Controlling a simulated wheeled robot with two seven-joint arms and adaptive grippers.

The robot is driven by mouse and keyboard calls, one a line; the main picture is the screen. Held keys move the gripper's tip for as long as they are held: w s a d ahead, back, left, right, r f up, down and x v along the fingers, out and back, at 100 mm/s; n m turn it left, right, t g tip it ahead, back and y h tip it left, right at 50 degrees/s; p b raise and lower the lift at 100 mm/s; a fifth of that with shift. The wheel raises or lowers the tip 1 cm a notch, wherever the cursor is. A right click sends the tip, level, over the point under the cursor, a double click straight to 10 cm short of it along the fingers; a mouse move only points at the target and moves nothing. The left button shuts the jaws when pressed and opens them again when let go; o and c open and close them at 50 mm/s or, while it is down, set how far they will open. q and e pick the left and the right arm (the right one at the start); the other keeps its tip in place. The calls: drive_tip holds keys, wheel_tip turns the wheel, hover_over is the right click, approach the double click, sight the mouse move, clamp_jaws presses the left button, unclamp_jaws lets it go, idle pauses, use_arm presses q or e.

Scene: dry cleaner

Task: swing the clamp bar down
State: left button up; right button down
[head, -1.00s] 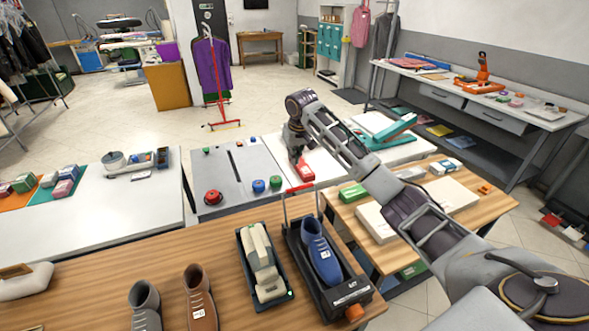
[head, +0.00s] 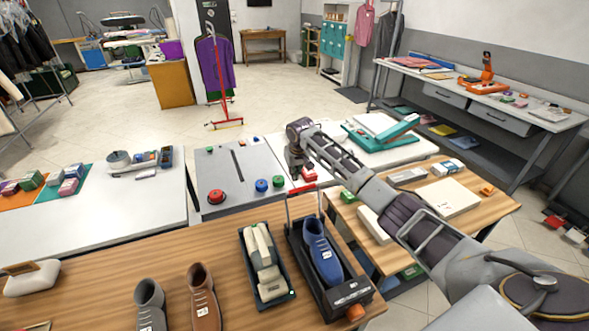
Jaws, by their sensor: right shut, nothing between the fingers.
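A black shoe stand (head: 345,296) with a blue lace-up shoe (head: 322,254) in it stands on the front wooden table. Its clamp bar (head: 301,189) is a thin U-shaped frame with a red crosspiece, standing raised at the stand's far end. My right gripper (head: 298,176) points down just above and behind the red crosspiece in the picture. It is shut and empty, and I cannot tell whether it touches the bar. My left gripper is out of view.
A tray with a beige shoe form (head: 263,261) stands just left of the stand. Grey and brown shoes (head: 203,298) stand further left. A grey panel (head: 228,178) with red, blue and green knobs lies behind. A teal press (head: 382,131) stands at the back right.

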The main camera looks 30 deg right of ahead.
use_arm(q)
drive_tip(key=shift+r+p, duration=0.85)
drive_tip(key=shift+p, duration=0.05)
use_arm(e)
drive_tip(key=shift+s+a, duration=0.1)
drive_tip(key=shift+s, duration=1.9)
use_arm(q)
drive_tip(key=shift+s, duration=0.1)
use_arm(e)
drive_tip(key=shift+f, duration=0.1)
